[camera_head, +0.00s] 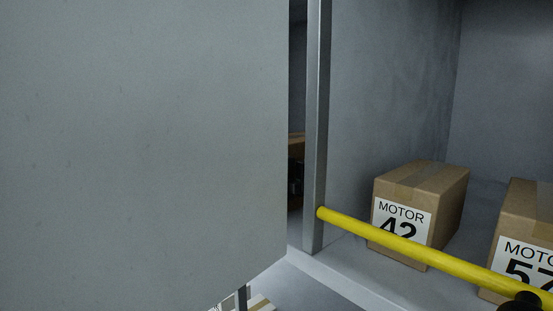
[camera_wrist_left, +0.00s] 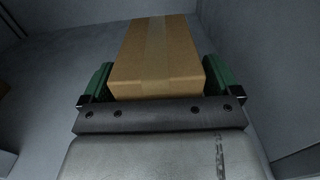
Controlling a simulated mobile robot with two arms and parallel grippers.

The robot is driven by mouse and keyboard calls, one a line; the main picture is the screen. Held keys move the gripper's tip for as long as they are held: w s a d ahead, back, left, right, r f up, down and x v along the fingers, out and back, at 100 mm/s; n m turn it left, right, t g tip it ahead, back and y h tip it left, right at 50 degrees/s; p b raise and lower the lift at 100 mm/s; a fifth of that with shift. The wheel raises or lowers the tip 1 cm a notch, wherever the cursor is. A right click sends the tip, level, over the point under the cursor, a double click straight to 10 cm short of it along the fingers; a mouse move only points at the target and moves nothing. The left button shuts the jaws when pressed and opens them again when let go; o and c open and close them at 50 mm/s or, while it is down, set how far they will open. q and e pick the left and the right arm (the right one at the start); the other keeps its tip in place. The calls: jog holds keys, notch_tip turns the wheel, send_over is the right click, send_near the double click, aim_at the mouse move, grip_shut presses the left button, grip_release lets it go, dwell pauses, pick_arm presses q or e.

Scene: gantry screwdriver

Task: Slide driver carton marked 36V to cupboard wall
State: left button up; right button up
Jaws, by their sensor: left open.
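In the left wrist view a plain brown carton (camera_wrist_left: 160,50) with a tape strip along its top lies straight ahead, between the two green fingers of my left gripper (camera_wrist_left: 156,82). The fingers are open, one beside each side of the carton; whether they touch it I cannot tell. No marking shows on the carton faces in view, so I cannot read 36V. In the head view my left gripper is hidden, and a large grey panel (camera_head: 140,140) fills the left side. A sliver of a brown carton (camera_head: 296,147) shows behind the panel's edge. My right gripper is not in view.
Cartons marked MOTOR 42 (camera_head: 420,210) and MOTOR 57 (camera_head: 520,240) stand in the right compartment, behind a yellow bar (camera_head: 400,244). A grey upright (camera_head: 316,130) divides the compartments. Grey walls (camera_wrist_left: 265,60) stand around the carton in the wrist view.

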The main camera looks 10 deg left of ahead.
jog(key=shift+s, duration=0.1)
pick_arm(q)
jog(key=c, duration=1.2)
jog(key=shift+d, duration=0.15)
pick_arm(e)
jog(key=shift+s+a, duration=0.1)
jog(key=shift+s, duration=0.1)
